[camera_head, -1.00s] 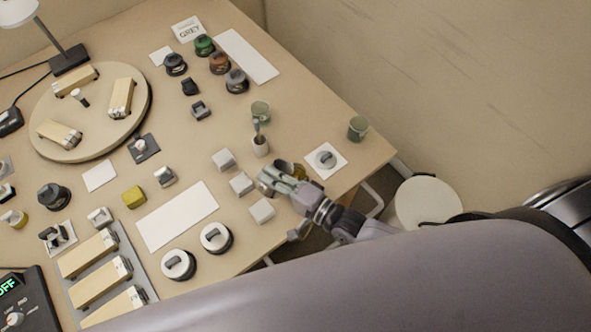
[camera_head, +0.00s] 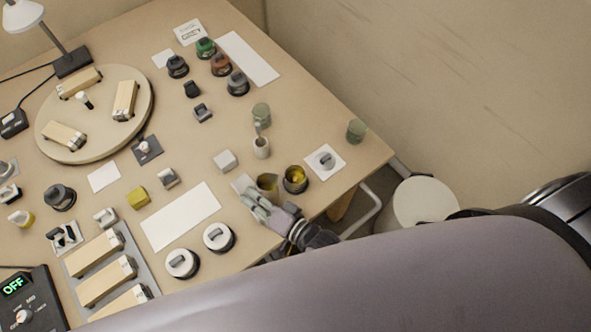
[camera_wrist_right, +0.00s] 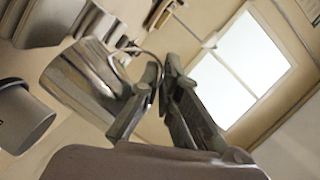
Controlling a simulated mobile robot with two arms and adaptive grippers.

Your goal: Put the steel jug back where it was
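The steel jug (camera_head: 267,183) is near the right end of the table, with something yellow showing at its mouth. It stands just left of a dark round pot (camera_head: 295,180) that also holds something yellow. In the right wrist view the jug (camera_wrist_right: 85,88) is shiny metal with a thin looped handle (camera_wrist_right: 128,52). My right gripper (camera_head: 256,200) is at the jug's near-left side. In the wrist view its fingers (camera_wrist_right: 160,75) are close together at the handle. I cannot tell whether the jug's base touches the table. My left gripper is not in view.
A white cube (camera_head: 225,160) and a potted cup (camera_head: 261,147) stand behind the jug. A white card with a grey weight (camera_head: 326,162) lies to the right. Two white-topped round dials (camera_head: 218,237) (camera_head: 182,263) are at the front left. A bare white mat (camera_head: 180,215) lies left.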

